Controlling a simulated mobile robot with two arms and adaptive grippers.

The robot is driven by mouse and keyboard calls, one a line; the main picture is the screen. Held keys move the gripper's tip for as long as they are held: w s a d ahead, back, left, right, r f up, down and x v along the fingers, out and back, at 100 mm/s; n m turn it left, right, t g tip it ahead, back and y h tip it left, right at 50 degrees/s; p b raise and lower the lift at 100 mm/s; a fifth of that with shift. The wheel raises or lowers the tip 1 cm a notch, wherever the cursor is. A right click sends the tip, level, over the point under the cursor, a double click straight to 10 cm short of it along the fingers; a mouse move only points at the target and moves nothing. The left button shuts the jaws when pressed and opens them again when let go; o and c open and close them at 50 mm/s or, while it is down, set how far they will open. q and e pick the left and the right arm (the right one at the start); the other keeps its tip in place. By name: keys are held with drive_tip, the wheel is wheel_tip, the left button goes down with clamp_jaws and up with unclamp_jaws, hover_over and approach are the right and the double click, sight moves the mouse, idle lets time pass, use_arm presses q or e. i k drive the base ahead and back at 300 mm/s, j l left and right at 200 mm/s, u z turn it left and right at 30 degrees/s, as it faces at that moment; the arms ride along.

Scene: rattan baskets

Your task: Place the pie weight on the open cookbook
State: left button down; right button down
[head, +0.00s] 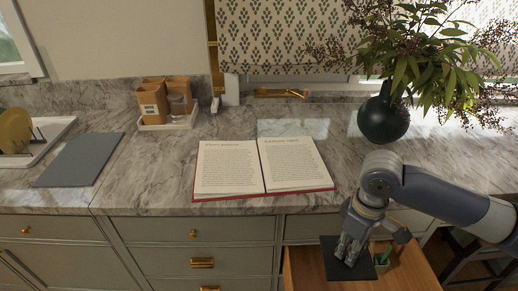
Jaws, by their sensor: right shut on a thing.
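The open cookbook (262,169) lies flat on the marble counter in the middle, with white printed pages and a red cover edge. My right gripper (347,256) is over the open wooden drawer, in front of the counter and lower right of the cookbook. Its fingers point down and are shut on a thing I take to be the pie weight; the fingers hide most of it. A dark flat square (332,266) shows at the fingertips; I cannot tell whether it is held or lies beneath. My left gripper is not in view.
The pulled-out drawer (306,272) holds a small box with green items (383,257). A dark vase (382,120) with leafy branches stands behind my right arm. A grey board (80,160) lies at left, and a tray with brown containers (167,122) stands behind. The counter around the cookbook is clear.

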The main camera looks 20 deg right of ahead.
sight(290, 160)
drive_tip(key=i, duration=0.85)
